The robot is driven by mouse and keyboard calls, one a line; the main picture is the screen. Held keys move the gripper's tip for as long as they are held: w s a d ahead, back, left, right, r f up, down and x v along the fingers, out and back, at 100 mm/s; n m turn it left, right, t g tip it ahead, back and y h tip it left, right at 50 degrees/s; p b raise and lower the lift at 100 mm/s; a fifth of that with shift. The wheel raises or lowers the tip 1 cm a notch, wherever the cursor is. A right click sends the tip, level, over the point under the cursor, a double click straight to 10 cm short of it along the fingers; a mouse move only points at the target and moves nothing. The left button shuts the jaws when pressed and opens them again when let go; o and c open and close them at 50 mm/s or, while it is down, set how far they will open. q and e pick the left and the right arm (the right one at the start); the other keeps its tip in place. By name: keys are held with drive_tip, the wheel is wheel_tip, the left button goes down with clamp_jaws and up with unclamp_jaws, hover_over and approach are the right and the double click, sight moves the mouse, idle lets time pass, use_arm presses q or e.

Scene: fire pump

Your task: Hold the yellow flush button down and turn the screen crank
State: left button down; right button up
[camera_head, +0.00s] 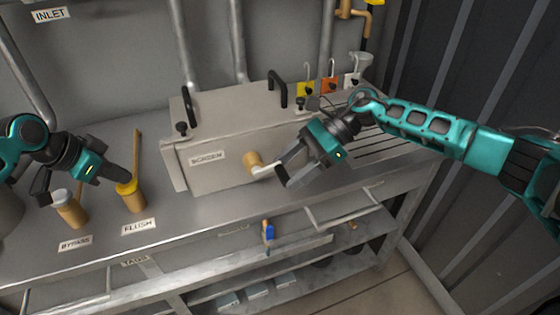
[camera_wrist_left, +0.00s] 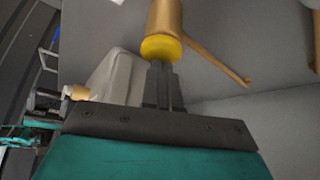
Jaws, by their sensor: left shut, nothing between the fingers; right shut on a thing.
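The yellow flush button (camera_head: 127,187) tops a brass post behind the FLUSH label. My left gripper (camera_head: 122,178) is shut and empty, with its fingertips at the button's top. In the left wrist view the shut fingers (camera_wrist_left: 163,72) meet the yellow button (camera_wrist_left: 162,48), and they seem to touch it. The screen crank (camera_head: 262,169) sticks out from the front of the grey SCREEN box (camera_head: 215,172), with a brass hub and a pale arm. My right gripper (camera_head: 282,173) is shut on the crank's outer end; its fingers hide the part they hold.
A white-topped BYPASS post (camera_head: 70,208) stands left of the flush post, close to my left gripper. Black handles (camera_head: 188,106) rise on the box lid. Yellow, orange and white tags (camera_head: 329,86) stand behind the right arm. A shelf with a blue-handled item (camera_head: 268,232) lies below.

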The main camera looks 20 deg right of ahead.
drive_tip(key=f+y, duration=0.2)
drive_tip(key=y, duration=0.1)
drive_tip(key=f+y, duration=0.1)
drive_tip(key=shift+s, duration=0.25)
drive_tip(key=shift+a+f+y, duration=0.1)
drive_tip(key=shift+f+y, duration=0.6)
drive_tip(key=shift+y, duration=0.7)
drive_tip(key=shift+g, duration=0.3)
drive_tip(key=shift+s+f, duration=0.1)
drive_tip(key=shift+f, duration=0.05)
drive_tip(key=o, duration=0.8)
drive_tip(key=shift+o, duration=0.4)
